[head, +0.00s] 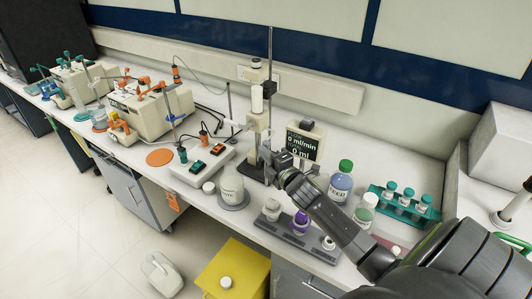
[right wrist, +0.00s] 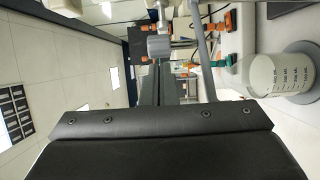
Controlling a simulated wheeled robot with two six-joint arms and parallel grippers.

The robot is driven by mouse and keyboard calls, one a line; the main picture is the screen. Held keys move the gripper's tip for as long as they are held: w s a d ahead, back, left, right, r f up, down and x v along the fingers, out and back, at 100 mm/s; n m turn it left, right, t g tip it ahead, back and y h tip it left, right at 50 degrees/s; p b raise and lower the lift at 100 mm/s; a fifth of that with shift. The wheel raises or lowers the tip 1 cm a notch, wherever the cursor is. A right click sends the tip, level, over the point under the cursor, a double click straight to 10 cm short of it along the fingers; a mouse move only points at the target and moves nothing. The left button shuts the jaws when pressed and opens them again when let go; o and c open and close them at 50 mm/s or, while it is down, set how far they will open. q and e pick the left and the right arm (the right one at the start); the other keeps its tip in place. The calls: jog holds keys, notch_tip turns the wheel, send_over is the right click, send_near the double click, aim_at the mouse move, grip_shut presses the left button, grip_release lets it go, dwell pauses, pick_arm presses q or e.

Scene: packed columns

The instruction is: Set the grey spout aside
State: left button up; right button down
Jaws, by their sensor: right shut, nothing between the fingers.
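My right gripper (head: 272,158) reaches in from the lower right, its tip at the lower part of the upright column stand (head: 256,122). Its jaws are shut and empty. I cannot clearly pick out the grey spout in the head view; it may be hidden by the stand and my gripper. In the right wrist view a short grey cylindrical piece (right wrist: 159,46) shows above the dark gripper body, and I cannot tell for certain that it is the spout. A beaker (head: 231,184) stands left of the gripper; it also shows in the right wrist view (right wrist: 276,76). My left gripper is not in view.
A display box (head: 305,143) stands behind my gripper. A green-capped bottle (head: 341,184) and a green rack of vials (head: 405,203) are to the right. A grey holder with a purple-capped bottle (head: 300,222) sits at the front edge. Pumps (head: 155,110) fill the left bench.

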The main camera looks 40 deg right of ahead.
jog(key=d, duration=0.1)
jog(key=s+d, duration=0.1)
jog(key=d+b, duration=0.1)
jog(key=d, duration=0.1)
jog(key=shift+s, duration=0.35)
jog(key=shift+a, duration=0.15)
dwell(1.2)
